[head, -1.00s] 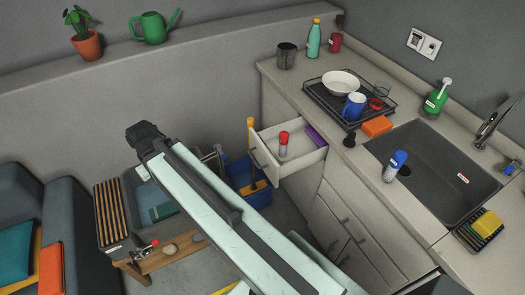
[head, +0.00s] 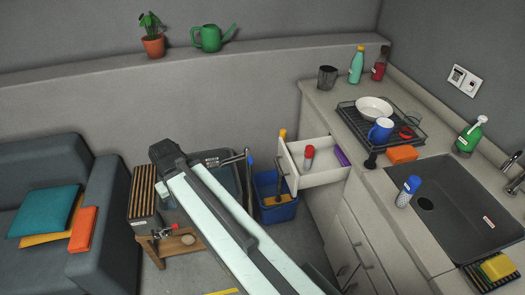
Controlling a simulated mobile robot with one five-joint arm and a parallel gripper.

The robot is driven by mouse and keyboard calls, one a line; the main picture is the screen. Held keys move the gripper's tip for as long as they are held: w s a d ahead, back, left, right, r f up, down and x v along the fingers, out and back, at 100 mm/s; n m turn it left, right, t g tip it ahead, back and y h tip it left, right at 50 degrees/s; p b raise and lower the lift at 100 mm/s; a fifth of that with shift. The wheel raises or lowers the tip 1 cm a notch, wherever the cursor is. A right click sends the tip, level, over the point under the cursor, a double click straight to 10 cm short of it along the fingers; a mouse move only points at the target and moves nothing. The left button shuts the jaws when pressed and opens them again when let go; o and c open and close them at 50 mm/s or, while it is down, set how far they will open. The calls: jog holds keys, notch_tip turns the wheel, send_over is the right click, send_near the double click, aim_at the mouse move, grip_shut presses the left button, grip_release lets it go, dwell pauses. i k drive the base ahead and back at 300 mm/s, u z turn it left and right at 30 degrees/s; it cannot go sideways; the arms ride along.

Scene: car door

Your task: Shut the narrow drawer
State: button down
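The narrow drawer (head: 322,178) is pulled out from the upper left end of the kitchen counter unit. It holds an upright container with a red cap (head: 308,158) and a purple item (head: 342,157). A dark handle is on its front, facing left. My arm reaches from the bottom of the picture up and left, with its dark far end left of the drawer and apart from it. My gripper's fingers cannot be made out, so its state is hidden.
A blue bin (head: 278,209) stands on the floor below the drawer's front. A wooden bench (head: 178,244) and a grey sofa (head: 45,165) are at the left. The counter (head: 327,101) carries a dish rack (head: 352,117), a sink (head: 440,205) and bottles.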

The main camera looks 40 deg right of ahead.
aim_at(326, 168)
jog(key=u, duration=0.25)
jog(key=i, duration=1)
jog(key=z, duration=0.05)
